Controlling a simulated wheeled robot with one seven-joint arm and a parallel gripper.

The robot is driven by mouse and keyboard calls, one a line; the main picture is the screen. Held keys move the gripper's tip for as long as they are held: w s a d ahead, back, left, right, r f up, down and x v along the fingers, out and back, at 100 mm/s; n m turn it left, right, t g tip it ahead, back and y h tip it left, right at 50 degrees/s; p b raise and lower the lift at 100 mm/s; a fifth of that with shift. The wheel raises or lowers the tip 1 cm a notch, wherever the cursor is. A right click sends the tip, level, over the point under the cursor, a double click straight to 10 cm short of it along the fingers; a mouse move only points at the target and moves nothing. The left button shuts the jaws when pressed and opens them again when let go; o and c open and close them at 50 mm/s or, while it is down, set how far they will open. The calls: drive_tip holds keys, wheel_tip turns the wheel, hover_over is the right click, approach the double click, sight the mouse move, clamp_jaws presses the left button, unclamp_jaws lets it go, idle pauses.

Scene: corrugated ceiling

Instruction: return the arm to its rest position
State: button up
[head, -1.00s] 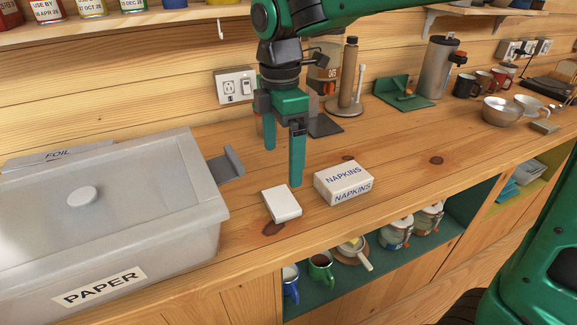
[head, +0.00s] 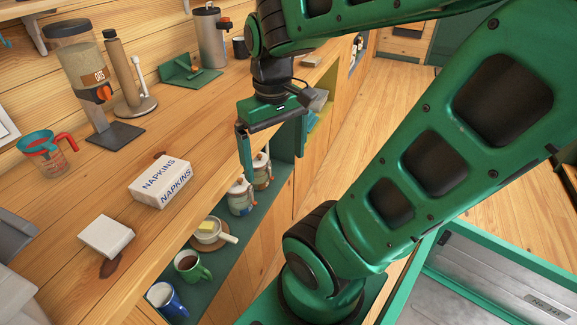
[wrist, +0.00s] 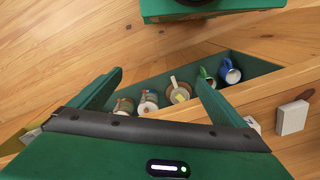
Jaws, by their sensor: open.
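My gripper (head: 276,162) hangs from my green arm in the head view, fingers pointing down and spread apart. It is in front of the counter edge, to the right of the napkins box, with nothing between the fingers. In the wrist view my gripper (wrist: 155,90) is also open and empty. Beyond its fingers are the shelf with mugs and jars, and the wooden floor.
The wooden counter (head: 130,205) carries a napkins box (head: 160,182), a white block (head: 106,236), a measuring jug (head: 45,155) and an oats dispenser (head: 80,70). Below it, the open green shelf (head: 232,240) holds mugs and jars. Free floor (head: 365,115) lies to the right.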

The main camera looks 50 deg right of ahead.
drive_tip(key=s+m, duration=0.1)
drive_tip(key=s+d+f+m, duration=0.1)
drive_tip(key=s, duration=0.1)
drive_tip(key=s+m, duration=0.1)
drive_tip(key=shift+s+d+f+m, duration=0.2)
drive_tip(key=shift+d+f+m, duration=0.1)
drive_tip(key=shift+f, duration=0.1)
